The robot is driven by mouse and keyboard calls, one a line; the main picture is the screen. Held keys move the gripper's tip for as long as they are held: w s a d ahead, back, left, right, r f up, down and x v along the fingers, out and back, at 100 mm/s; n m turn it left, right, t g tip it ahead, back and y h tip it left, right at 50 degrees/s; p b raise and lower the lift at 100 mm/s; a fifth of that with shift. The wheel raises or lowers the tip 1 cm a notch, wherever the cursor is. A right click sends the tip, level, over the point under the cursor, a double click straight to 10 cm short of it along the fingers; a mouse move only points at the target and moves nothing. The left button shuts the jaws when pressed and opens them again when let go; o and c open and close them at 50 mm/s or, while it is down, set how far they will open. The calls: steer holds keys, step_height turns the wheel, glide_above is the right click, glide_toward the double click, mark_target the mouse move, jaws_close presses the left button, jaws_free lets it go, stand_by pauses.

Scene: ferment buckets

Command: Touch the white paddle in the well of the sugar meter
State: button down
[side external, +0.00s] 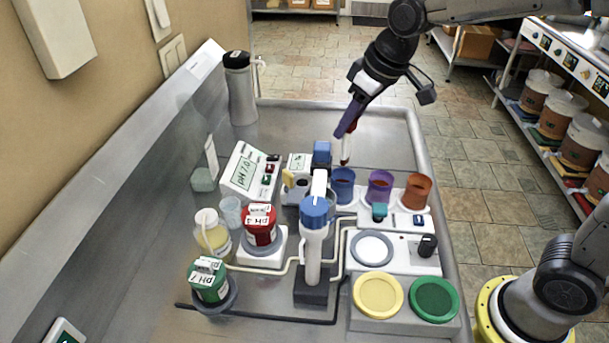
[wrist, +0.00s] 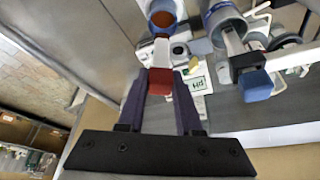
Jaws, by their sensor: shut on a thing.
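My gripper (side external: 346,130) is shut on a slim tool with a red grip (wrist: 160,82). Its white paddle end (side external: 345,157) points down, in the air behind the blue cup (side external: 342,180). In the wrist view the red grip sits between my two purple fingers, with the white part beyond it. What seems to be the sugar meter is a small white device (side external: 298,160) with a little screen, left of the paddle. It has a dark round well (side external: 302,183) and a yellow part (side external: 288,178), and is partly hidden by the blue-topped column. The paddle appears apart from the well.
A tall white column with a blue collar (side external: 315,210) and blue-ended lever stands in front of the meter. The pH meter (side external: 250,170) is left. Purple (side external: 380,185) and orange (side external: 417,190) cups stand right.

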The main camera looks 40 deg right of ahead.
stand_by(0.4)
steer(key=shift+r, duration=0.15)
steer(key=w+a, duration=0.6)
steer(key=shift+f, duration=2.65)
steer(key=shift+f, duration=0.5)
step_height(320, 180, up, 6)
stand_by(0.7)
